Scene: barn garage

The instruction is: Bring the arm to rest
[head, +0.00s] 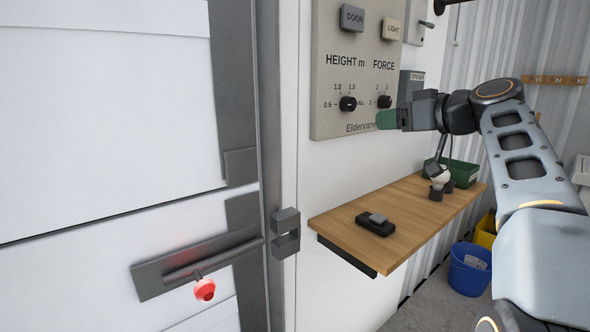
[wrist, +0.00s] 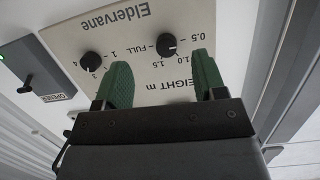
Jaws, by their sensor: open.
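My gripper (head: 386,119) has green fingers and points left in the head view, in front of the lower right part of the control panel (head: 345,60). In the wrist view my gripper (wrist: 163,80) has its two green fingers apart with nothing between them. The panel (wrist: 125,40) appears upside down beyond them. My arm reaches in from the right and is bent, held above the shelf. Whether the fingertips touch the panel cannot be told.
The panel has a height knob (head: 348,103) and a force knob (head: 384,101). A wooden shelf (head: 400,215) below holds a dark device (head: 375,224) and a green bin (head: 465,173). A blue bucket (head: 469,270) stands on the floor. A garage door (head: 100,110) is at left.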

